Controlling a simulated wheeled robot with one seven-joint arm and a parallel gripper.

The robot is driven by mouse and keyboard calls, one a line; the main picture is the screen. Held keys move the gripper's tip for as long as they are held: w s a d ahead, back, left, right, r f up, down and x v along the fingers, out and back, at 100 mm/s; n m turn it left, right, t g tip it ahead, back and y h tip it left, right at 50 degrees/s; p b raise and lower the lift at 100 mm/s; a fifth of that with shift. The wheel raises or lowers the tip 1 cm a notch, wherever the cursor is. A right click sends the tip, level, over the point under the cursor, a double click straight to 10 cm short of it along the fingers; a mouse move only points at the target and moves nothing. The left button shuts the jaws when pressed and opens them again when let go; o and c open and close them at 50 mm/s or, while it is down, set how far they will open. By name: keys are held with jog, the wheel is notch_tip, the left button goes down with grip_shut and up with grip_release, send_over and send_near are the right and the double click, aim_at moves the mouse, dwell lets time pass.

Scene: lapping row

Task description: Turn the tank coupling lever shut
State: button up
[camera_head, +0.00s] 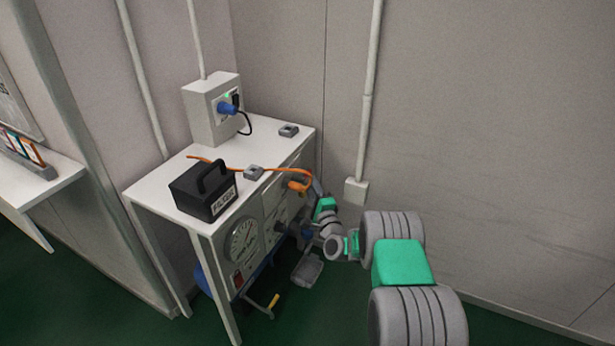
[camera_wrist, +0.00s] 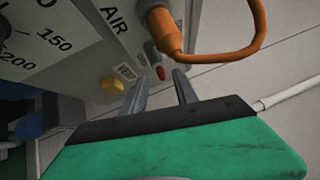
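My gripper (camera_wrist: 160,74) is open, its two grey fingers apart with a small red-tipped part (camera_wrist: 160,73) showing in the gap. I cannot tell whether they touch it. An orange hose connector (camera_wrist: 163,32) sits just beyond, by the "AIR" lettering. A yellow knob (camera_wrist: 113,86) is left of the fingers, beside a small label. Which part is the tank coupling lever is unclear. In the head view, my gripper (camera_head: 318,187) is at the right end of the bench panel near the orange connector (camera_head: 299,185). A blue tank (camera_head: 204,281) is partly hidden under the bench.
The white bench (camera_head: 150,190) carries a black box (camera_head: 203,190), a grey socket box (camera_head: 203,118) and small grey blocks. The orange hose (camera_head: 228,167) crosses its top. A dial gauge (camera_head: 242,240) is on the panel. A wall pipe (camera_head: 366,110) stands right of the bench.

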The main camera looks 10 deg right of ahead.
jog(key=x, duration=0.3)
jog(key=d+x, duration=0.1)
jog(key=x, duration=0.1)
jog(key=shift+w+b, duration=0.2)
jog(key=shift+b, duration=0.15)
grip_shut()
